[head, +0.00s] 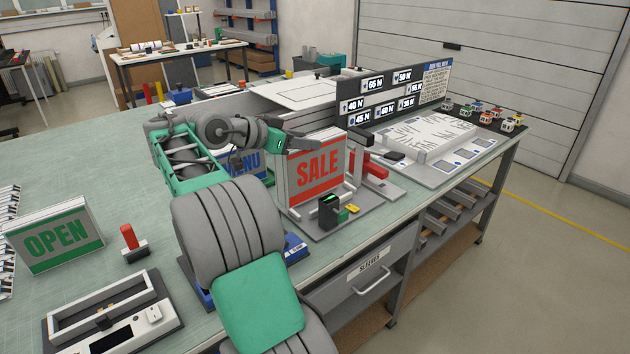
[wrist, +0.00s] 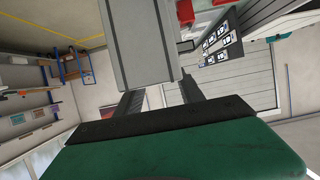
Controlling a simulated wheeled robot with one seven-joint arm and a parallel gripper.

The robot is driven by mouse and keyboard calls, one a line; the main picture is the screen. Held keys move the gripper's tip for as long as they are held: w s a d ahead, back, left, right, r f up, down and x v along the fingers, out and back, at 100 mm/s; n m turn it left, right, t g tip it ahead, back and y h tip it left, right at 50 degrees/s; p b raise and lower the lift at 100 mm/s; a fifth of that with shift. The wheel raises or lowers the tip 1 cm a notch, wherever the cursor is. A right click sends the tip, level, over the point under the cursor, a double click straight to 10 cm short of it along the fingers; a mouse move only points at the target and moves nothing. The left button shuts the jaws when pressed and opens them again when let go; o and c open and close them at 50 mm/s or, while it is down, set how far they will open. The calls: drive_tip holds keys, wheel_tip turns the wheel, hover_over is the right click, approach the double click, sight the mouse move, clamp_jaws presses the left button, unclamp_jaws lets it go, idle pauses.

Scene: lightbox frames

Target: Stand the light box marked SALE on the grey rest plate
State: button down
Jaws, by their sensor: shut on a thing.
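The light box marked SALE (head: 317,171) has a white and red face in a grey casing and stands roughly upright. My gripper (head: 312,142) reaches it from the left and is shut on its upper part. In the wrist view the grey casing of the box (wrist: 142,45) lies between the two dark fingers of my gripper (wrist: 160,90). A grey plate (head: 318,232) lies under and in front of the box. I cannot tell whether the box's lower edge touches it.
A dark device with a green top (head: 328,211) and a yellow piece (head: 352,209) sit before the box. A red clamp (head: 375,171) stands at its right. The MENU box (head: 243,166) is partly hidden behind my arm. The OPEN box (head: 54,235) stands at left.

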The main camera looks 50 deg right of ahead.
drive_tip(key=w+d+f, duration=0.1)
drive_tip(key=d, duration=0.1)
drive_tip(key=d+f+p, duration=0.1)
drive_tip(key=d, duration=0.2)
drive_tip(key=w+d+f+p, duration=0.1)
drive_tip(key=d, duration=0.1)
drive_tip(key=shift+w+d, duration=0.2)
drive_tip(key=shift+w, duration=0.1)
drive_tip(key=w+d+f+p, duration=0.1)
drive_tip(key=d+f, duration=0.3)
drive_tip(key=f, duration=0.5)
drive_tip(key=shift+w+d+f, duration=0.35)
drive_tip(key=shift+w+d, duration=0.05)
drive_tip(key=shift+w, duration=0.15)
drive_tip(key=c, duration=0.7)
unclamp_jaws()
drive_tip(key=shift+f+p, duration=0.1)
drive_tip(key=shift+p, duration=0.2)
